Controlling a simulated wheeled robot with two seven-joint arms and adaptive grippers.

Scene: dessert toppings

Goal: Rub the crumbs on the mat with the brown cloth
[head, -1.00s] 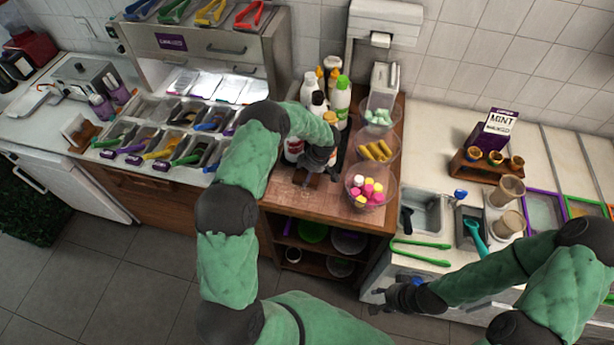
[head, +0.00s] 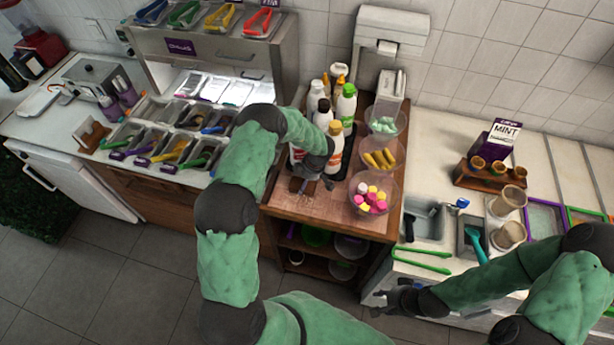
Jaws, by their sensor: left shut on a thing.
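The brown cloth (head: 301,186) is a small dark brown piece low on the wooden counter. My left gripper (head: 312,182) is shut on it from above and partly hides it. The mat (head: 325,208) shows faintly as a paler area on the counter's front part; its edges are hard to make out. Small pale specks, perhaps crumbs (head: 305,195), show beside the cloth. My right gripper (head: 378,303) hangs in front of the right counter, away from the mat; its fingers are too dark and small to read.
Several bottles (head: 347,103) stand just behind my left gripper. Clear bowls, including one of pink, yellow and white pieces (head: 373,190), line the counter's right side. Topping bins (head: 165,140) are at left. Green tongs (head: 422,262) lie by the right sink.

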